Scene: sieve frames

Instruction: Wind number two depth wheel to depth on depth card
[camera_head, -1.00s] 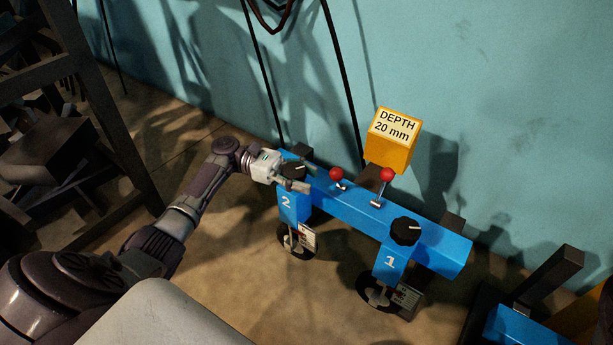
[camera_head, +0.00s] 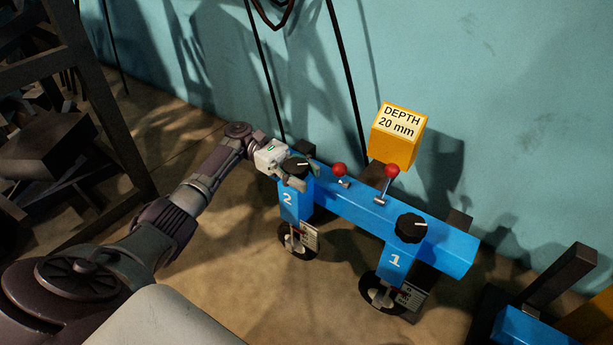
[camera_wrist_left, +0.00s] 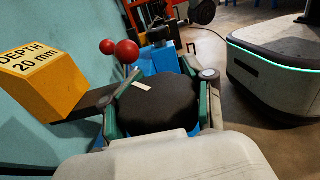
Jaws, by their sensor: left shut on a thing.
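The number two depth wheel (camera_head: 296,164) is a black knob with a white pointer line, on top of the blue post marked 2 (camera_head: 290,200). My left gripper (camera_head: 303,175) is shut on this wheel, one finger on each side. In the left wrist view the wheel (camera_wrist_left: 160,104) fills the space between the green-edged fingers. The yellow depth card block (camera_head: 394,140) reads "DEPTH 20 mm". Below the wheel hangs a small pale scale plate (camera_head: 310,237) beside a disc (camera_head: 298,243); its marks are too small to read. My right gripper is not in view.
Two red-knobbed levers (camera_head: 339,170) (camera_head: 391,171) stand on the blue beam (camera_head: 345,205). The number one wheel (camera_head: 411,227) sits to the right. A teal wall (camera_head: 500,100) is behind, and a dark metal frame (camera_head: 75,75) stands at the left.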

